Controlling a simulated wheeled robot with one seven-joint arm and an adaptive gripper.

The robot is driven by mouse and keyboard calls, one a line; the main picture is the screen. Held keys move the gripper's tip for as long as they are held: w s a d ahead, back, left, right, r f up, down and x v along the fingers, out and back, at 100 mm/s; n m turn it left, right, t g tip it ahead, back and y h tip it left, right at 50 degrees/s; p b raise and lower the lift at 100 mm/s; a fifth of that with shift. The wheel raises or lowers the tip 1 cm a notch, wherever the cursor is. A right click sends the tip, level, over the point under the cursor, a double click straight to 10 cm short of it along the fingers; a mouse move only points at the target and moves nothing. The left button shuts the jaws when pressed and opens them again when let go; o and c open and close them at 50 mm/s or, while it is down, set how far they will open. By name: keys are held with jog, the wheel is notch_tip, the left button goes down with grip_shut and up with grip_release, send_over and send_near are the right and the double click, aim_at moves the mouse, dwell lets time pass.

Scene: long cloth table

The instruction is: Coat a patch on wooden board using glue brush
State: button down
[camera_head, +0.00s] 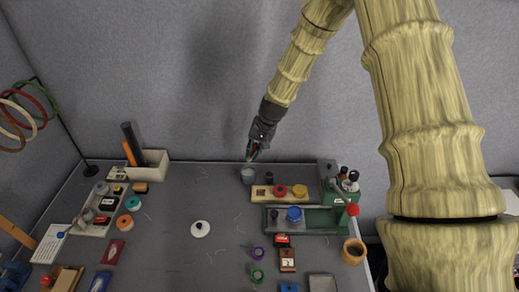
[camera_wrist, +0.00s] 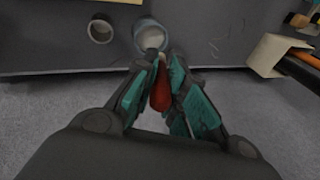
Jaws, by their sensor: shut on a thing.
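My gripper (camera_head: 254,149) is at the far edge of the table, above a blue-grey jar (camera_head: 247,177). In the wrist view my gripper (camera_wrist: 165,62) is shut on a red-brown handle (camera_wrist: 160,94), which looks like the glue brush. The handle's far end points to the jar (camera_wrist: 144,27), which has pale contents. The brush tip is too small to tell whether it is inside the jar or over it. A pale wooden board (camera_head: 263,193) lies right of the jar, with red and yellow round pieces on it; I cannot tell whether this is the task's board.
A green rack (camera_head: 325,220) and a green block with knobs (camera_head: 343,188) stand at the right. A box with dark and orange rods (camera_head: 153,163) is at the back left. A white lidded round thing (camera_head: 200,229) sits mid-table, with clear cloth around it.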

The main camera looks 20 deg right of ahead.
jog(key=shift+w+a+f, duration=0.1)
jog(key=shift+a+f, duration=0.05)
jog(key=shift+f+b, duration=2)
jog(key=shift+f, duration=0.8)
jog(key=shift+f, duration=0.65)
dwell(0.6)
jog(key=shift+r, duration=0.15)
jog(key=shift+r+p, duration=2.1)
jog(key=shift+r, duration=1.3)
